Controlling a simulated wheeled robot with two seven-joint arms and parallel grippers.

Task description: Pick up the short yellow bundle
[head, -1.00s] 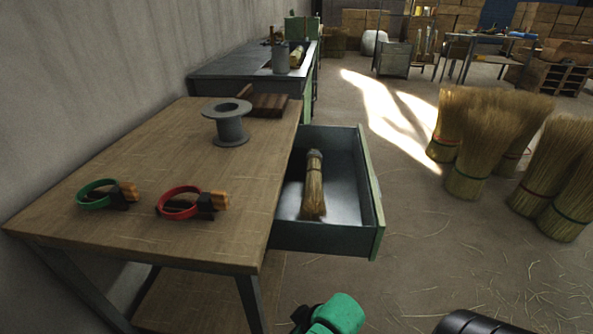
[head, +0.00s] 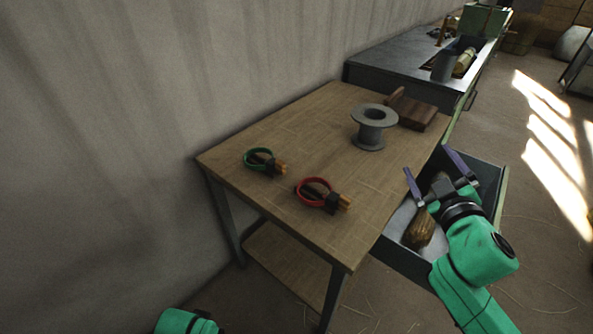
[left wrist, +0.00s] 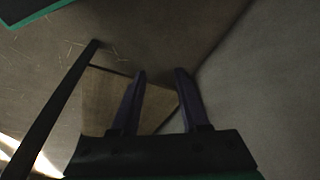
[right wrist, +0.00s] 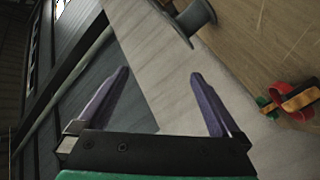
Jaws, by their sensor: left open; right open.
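My left gripper (left wrist: 161,74) is open and empty in the left wrist view, which shows floor, wall and part of the table. It is outside the head view.
A wall (head: 150,90) runs along the left. A metal bench (head: 400,75) stands behind.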

